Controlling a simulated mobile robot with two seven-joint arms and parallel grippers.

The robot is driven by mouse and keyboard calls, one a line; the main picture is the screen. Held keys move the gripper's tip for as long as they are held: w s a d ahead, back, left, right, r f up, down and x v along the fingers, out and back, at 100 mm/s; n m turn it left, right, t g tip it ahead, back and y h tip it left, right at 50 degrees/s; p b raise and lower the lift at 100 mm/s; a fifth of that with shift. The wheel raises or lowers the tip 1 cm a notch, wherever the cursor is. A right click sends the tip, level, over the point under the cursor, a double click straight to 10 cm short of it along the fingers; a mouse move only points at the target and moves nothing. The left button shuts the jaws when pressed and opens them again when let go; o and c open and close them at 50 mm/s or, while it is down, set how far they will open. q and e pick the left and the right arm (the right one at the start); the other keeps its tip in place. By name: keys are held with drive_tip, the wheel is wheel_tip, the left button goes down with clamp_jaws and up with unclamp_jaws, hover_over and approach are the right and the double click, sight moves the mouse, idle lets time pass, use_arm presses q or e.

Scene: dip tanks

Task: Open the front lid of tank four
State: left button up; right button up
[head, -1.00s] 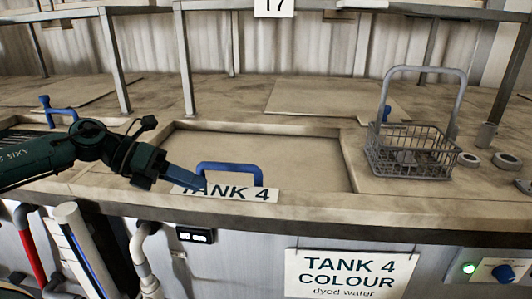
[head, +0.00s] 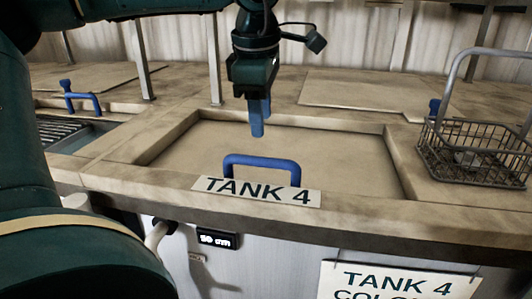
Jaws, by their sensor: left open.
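The front lid of tank four (head: 330,155) lies flat and closed in its recessed frame. Its blue handle (head: 262,161) stands up near the front edge, just behind the white TANK 4 label (head: 257,191). My left gripper (head: 257,126) hangs pointing down above the lid, behind the handle and apart from it. Its blue fingers are seen nearly edge-on, with a little gap between them, and hold nothing. My right gripper is not in view.
A wire basket (head: 474,150) with a tall hoop stands on the counter at right. Another blue handle (head: 83,102) is at far left, by a grated opening (head: 62,134). Shelf posts (head: 213,77) rise behind the tank. A TANK 4 COLOUR sign (head: 395,282) hangs on the front.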

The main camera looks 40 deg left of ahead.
sight(263, 158)
use_arm(q)
drive_tip(key=f, duration=0.3)
drive_tip(key=w+f, duration=0.1)
drive_tip(key=f, duration=0.2)
drive_tip(key=a+f, duration=0.1)
drive_tip(key=f, duration=0.2)
drive_tip(key=shift+w, duration=0.3)
drive_tip(key=shift+c, duration=0.5)
clamp_jaws()
